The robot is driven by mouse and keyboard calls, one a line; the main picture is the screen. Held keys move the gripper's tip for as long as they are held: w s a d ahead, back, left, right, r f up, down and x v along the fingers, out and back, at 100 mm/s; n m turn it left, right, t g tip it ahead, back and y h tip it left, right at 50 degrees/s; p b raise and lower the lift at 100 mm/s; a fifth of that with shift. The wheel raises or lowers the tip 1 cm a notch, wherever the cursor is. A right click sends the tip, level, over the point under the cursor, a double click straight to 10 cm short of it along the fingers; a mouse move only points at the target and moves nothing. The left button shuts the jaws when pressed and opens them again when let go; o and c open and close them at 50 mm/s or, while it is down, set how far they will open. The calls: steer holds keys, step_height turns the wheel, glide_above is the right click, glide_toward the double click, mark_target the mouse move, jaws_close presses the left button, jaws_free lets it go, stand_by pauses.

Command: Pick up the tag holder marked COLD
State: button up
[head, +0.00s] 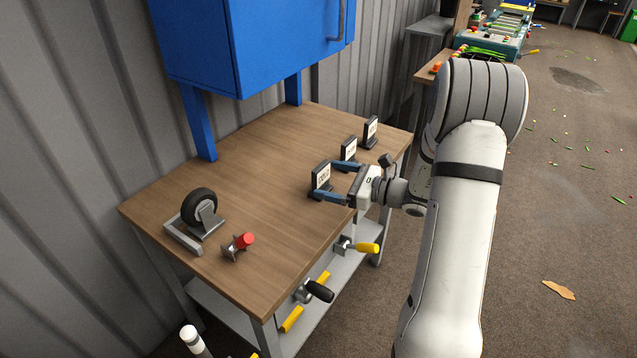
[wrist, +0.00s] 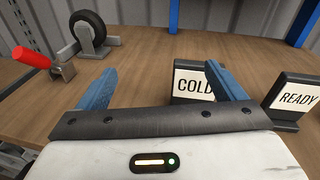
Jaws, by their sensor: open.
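The tag holder marked COLD (wrist: 188,84) is a dark stand with a white card. In the wrist view it is beyond my jaws, right of centre, its right part hidden by the right finger. In the head view it is the nearest tag holder (head: 321,176) of a row of three. My gripper (head: 325,180) is open and empty, with its blue fingers on either side of that holder. In the wrist view my gripper (wrist: 161,70) has COLD between its fingers, much closer to the right one. Whether they touch I cannot tell.
A holder marked READY (wrist: 297,98) stands just right of the right finger; in the head view it is the middle holder (head: 349,150). A third holder (head: 370,131) stands beyond. A wheel (head: 199,207) and red-handled tool (head: 243,241) are at left. The wooden tabletop (head: 265,180) between is clear.

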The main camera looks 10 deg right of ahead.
mark_target(323, 170)
steer(key=w+d+f+m+t, duration=0.1)
steer(key=w+d+f+m+t+h, duration=0.1)
steer(key=d, duration=0.1)
steer(key=shift+w+d+m, duration=0.1)
steer(key=shift+d+m, duration=0.05)
steer(key=shift+m, duration=0.15)
steer(key=shift+w+d+t, duration=0.1)
steer(key=shift+w+t, duration=0.2)
steer(key=shift+t, duration=0.1)
steer(key=x, duration=0.7)
steer(key=shift+w+f+p, duration=0.1)
steer(key=shift+f+p, duration=0.1)
steer(key=shift+p, duration=0.15)
steer(key=c, duration=1.1)
